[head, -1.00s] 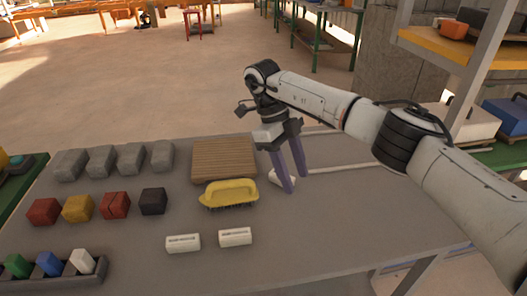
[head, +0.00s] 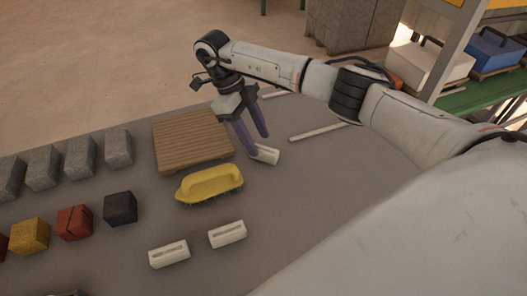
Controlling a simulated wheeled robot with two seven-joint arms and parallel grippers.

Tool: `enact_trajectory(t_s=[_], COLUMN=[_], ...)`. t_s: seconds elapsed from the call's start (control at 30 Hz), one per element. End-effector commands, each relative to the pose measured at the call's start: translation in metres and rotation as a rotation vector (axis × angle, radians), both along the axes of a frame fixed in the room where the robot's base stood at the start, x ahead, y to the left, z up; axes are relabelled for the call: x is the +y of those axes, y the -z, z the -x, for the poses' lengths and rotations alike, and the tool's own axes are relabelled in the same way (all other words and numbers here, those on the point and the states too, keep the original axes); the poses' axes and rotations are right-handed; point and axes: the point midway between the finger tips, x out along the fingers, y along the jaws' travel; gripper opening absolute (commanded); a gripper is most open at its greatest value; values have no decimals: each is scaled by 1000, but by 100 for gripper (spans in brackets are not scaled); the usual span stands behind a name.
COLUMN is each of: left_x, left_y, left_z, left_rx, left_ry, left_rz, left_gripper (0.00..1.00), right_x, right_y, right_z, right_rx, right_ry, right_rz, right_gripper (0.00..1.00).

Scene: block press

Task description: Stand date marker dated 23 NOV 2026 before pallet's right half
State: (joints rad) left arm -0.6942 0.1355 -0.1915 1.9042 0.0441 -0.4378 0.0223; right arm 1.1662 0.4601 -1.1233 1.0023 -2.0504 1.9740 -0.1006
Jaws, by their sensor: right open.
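The wooden slatted pallet (head: 190,142) lies at the back middle of the grey table. A white date marker (head: 264,154) stands or lies just right of the pallet, partly hidden behind my right gripper (head: 258,147). My right gripper is open, its two purple fingers pointing down at that marker. Two more white date markers, the left one (head: 169,254) and the right one (head: 227,234), are in front of the pallet, nearer the front of the table. Their dates are too small to read. My left gripper is not in view.
A yellow-handled brush (head: 210,184) lies between the pallet and the two front markers. Several grey blocks (head: 80,157) and coloured blocks, including a black one (head: 120,208), stand to the left. A white strip (head: 318,131) lies at right. The table right of the brush is clear.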

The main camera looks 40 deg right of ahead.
Motion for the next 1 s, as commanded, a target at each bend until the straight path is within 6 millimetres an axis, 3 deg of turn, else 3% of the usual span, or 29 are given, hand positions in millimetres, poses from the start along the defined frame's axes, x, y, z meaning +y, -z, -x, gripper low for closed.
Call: enact_trajectory(t_s=[0.2, 0.47, 0.73, 1.0], left_x=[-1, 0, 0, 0], left_y=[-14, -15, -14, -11], left_z=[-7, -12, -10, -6], left_rx=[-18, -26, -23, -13], left_ry=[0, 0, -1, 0], left_rz=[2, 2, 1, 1], left_gripper=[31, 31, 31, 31], right_x=[-7, -8, -8, -8], right_y=[25, 29, 28, 26], right_z=[11, 11, 11, 11], right_rx=[2, 0, 0, -1], right_ry=[1, 0, 0, 0], right_rz=[-1, -1, -1, -1], right_gripper=[45, 45, 3, 0])
